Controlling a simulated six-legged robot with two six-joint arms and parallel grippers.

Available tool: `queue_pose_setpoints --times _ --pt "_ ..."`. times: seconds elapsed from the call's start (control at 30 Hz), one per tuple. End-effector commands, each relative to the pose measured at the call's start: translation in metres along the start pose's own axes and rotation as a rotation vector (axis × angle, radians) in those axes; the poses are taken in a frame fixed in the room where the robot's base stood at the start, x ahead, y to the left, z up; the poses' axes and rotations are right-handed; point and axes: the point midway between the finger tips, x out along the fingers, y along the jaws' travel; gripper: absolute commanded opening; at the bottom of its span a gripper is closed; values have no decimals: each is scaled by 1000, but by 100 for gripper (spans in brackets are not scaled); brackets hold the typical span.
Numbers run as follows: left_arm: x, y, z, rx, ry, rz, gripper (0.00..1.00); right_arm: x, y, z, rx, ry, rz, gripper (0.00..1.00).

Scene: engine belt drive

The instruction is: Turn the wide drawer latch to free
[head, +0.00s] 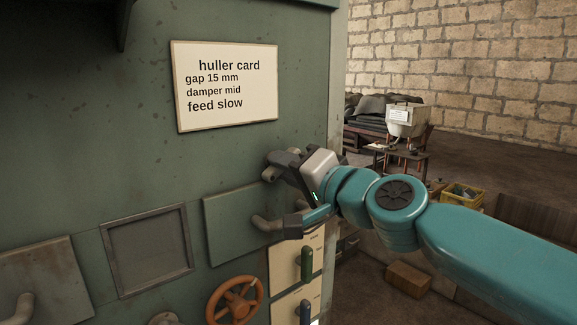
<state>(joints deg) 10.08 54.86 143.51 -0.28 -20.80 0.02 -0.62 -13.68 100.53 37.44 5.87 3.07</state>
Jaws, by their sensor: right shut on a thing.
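The green machine front carries a wide flat panel (228,228), which looks like the wide drawer, with a curved grey handle (266,223). At the panel's upper right a small grey knob-like part, which looks like the latch (268,174), shows at my right gripper's fingertips. My right gripper (280,168) comes in from the right and is shut on it. The fingers hide most of the latch, so I cannot tell which way it is turned. My left gripper is not in view.
A huller card (228,105) hangs above. An orange handwheel (235,301), a green lever (306,264) and a framed window (148,250) lie below and left. Behind to the right are a small table (405,155), a yellow crate (464,195) and open floor.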

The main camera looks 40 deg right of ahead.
Motion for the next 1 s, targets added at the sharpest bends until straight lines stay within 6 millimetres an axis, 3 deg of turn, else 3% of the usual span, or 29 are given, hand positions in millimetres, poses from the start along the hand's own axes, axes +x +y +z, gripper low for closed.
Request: queue_pose_setpoints --times 0.5,1.0 --pt "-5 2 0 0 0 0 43 1 -2 1 403 -4 1 0" --pt "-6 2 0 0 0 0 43 0 -2 1 531 -4 0 0"
